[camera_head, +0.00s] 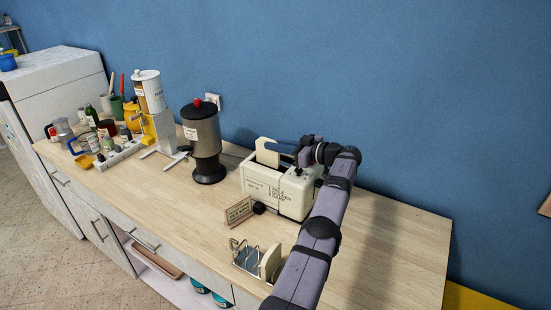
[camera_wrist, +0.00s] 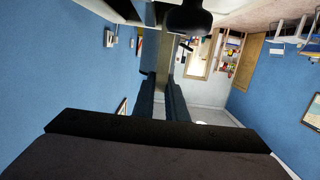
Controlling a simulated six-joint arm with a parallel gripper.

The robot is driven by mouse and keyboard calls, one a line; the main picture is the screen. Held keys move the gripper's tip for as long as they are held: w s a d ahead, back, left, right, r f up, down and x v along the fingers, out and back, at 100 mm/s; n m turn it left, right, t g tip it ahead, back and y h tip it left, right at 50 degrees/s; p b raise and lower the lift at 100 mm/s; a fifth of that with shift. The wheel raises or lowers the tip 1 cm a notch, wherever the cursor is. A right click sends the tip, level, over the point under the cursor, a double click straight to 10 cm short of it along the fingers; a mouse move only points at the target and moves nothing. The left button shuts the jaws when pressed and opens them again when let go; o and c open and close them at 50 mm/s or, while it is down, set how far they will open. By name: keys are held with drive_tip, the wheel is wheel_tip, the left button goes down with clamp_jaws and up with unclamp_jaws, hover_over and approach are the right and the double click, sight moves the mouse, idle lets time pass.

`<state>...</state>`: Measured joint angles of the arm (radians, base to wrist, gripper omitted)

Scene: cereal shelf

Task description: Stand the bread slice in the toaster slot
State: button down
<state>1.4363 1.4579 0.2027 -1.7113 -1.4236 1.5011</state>
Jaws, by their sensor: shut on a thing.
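The cream toaster (camera_head: 268,192) stands on the counter near the back wall. A pale bread slice (camera_head: 267,154) stands upright at the toaster's top, its upper part showing above the rim. My gripper (camera_head: 296,153) is just right of this slice, over the toaster, with my arm reaching in from the lower right. In the wrist view my gripper (camera_wrist: 164,100) is shut on a thin tan strip, which looks like the slice seen edge-on (camera_wrist: 165,62). The jaw contact is hidden in the head view. I cannot tell how deep the slice sits in the slot.
A wire rack (camera_head: 245,257) with another pale slice (camera_head: 271,262) stands at the counter's front. A small sign (camera_head: 238,211) is before the toaster. A black-and-steel dispenser (camera_head: 203,142) stands left of it. Bottles and jars crowd the far left. The counter's right end is clear.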

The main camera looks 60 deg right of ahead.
sight(276, 167)
drive_tip(key=shift+f+b, duration=1.15)
drive_tip(key=shift+b, duration=0.5)
drive_tip(key=shift+f+p, duration=0.4)
drive_tip(key=shift+f, duration=0.55)
drive_tip(key=shift+f+b, duration=0.2)
drive_tip(key=shift+b, duration=0.1)
drive_tip(key=c, duration=1.8)
unclamp_jaws()
drive_tip(key=shift+o, duration=0.2)
drive_tip(key=shift+r, duration=0.2)
